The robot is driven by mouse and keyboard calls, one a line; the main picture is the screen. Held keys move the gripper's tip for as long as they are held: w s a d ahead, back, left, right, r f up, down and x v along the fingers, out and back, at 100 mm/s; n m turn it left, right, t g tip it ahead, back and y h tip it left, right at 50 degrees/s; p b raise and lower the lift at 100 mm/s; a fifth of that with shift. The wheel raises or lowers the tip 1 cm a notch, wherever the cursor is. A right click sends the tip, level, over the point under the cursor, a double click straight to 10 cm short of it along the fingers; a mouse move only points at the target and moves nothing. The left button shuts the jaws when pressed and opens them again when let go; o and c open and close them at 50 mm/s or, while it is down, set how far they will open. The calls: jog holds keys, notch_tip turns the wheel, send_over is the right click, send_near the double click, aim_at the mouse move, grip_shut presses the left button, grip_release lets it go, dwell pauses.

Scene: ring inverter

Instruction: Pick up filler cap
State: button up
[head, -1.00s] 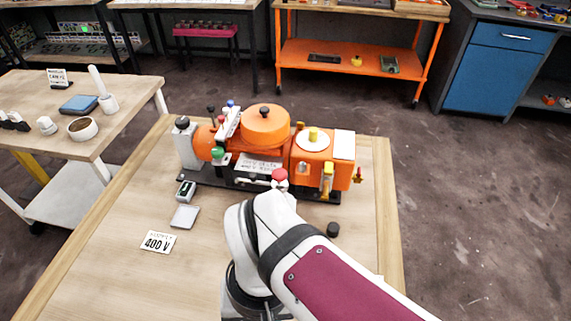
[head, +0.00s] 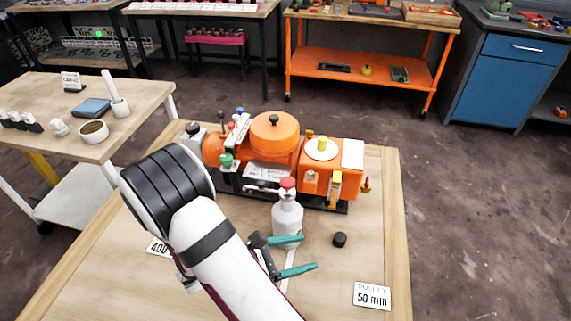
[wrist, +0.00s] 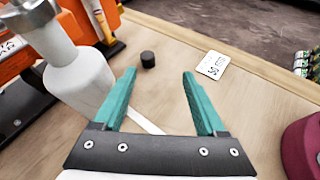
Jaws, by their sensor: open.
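A small black round cap (head: 340,240), which I take to be the filler cap, lies on the wooden table in front of the orange machine. It also shows in the wrist view (wrist: 148,60), just past the fingertips. My gripper (head: 309,252) has teal fingers and is open and empty. In the head view its fingertips point right, toward the cap, and are a short way left of it. In the wrist view the fingertips (wrist: 159,74) are apart with the cap beyond the gap; I see no contact.
A white bottle (head: 287,218) with a red top stands close beside my gripper. The orange machine (head: 270,135) stands behind the bottle. A "50 min" card (head: 371,295) lies at front right, and a "400 V" card (head: 158,247) is partly behind my arm. The table (head: 370,215) is clear around the cap.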

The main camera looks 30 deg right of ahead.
aim_at(336, 240)
jog(key=f+n, duration=0.1)
jog(key=w+f+n+t, duration=0.1)
jog(key=f, duration=0.1)
jog(key=shift+w+d+n+t, duration=0.1)
jog(key=shift+w+n+t, duration=0.2)
jog(key=shift+w+n, duration=0.1)
jog(key=x, duration=1)
jog(key=shift+r, duration=0.2)
jog(key=x, duration=0.5)
jog(key=shift+s+d, duration=0.2)
jog(key=shift+d, duration=0.2)
grip_shut()
